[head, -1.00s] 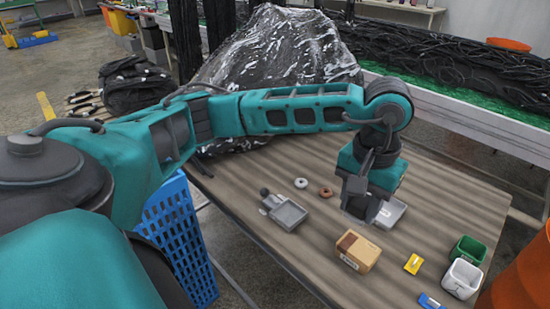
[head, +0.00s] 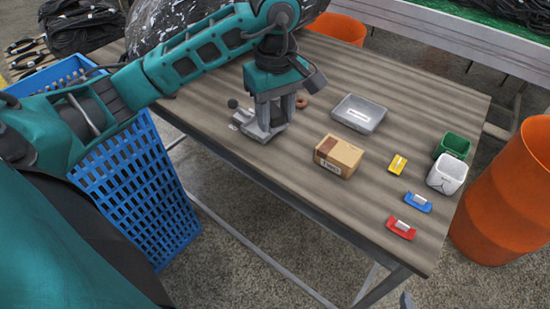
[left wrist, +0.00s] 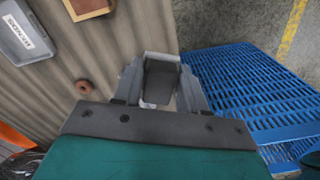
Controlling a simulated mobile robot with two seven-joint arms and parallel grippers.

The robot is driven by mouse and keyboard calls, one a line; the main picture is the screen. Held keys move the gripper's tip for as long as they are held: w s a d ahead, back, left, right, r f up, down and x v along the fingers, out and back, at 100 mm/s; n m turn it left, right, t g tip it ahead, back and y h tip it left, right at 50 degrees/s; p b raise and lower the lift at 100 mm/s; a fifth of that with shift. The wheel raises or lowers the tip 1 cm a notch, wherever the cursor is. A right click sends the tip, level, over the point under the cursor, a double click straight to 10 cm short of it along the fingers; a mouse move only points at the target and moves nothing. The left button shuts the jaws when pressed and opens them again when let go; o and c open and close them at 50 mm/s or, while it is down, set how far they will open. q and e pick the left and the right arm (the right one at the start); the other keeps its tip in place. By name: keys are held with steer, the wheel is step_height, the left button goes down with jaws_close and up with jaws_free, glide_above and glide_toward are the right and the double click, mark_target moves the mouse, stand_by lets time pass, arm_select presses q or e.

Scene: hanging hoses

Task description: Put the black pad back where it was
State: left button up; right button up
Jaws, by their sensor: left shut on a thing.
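My right gripper is not in view.
A grey labelled tray (head: 359,113), a cardboard box (head: 338,157) and a brown ring (head: 302,102) are nearby on the table (head: 440,95). A blue crate (head: 140,190) is beside the table.

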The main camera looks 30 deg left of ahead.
arm_select(q)
glide_above(275, 164)
step_height(275, 164, down, 6)
steer(key=shift+s+f, duration=0.1)
step_height(275, 164, down, 5)
steer(key=shift+f+b, duration=0.1)
steer(key=shift+b, duration=0.5)
steer(key=shift+f, duration=0.15)
steer(key=o, duration=0.5)
steer(key=shift+f, duration=0.1)
steer(key=o, duration=0.4)
steer(key=shift+o, duration=0.2)
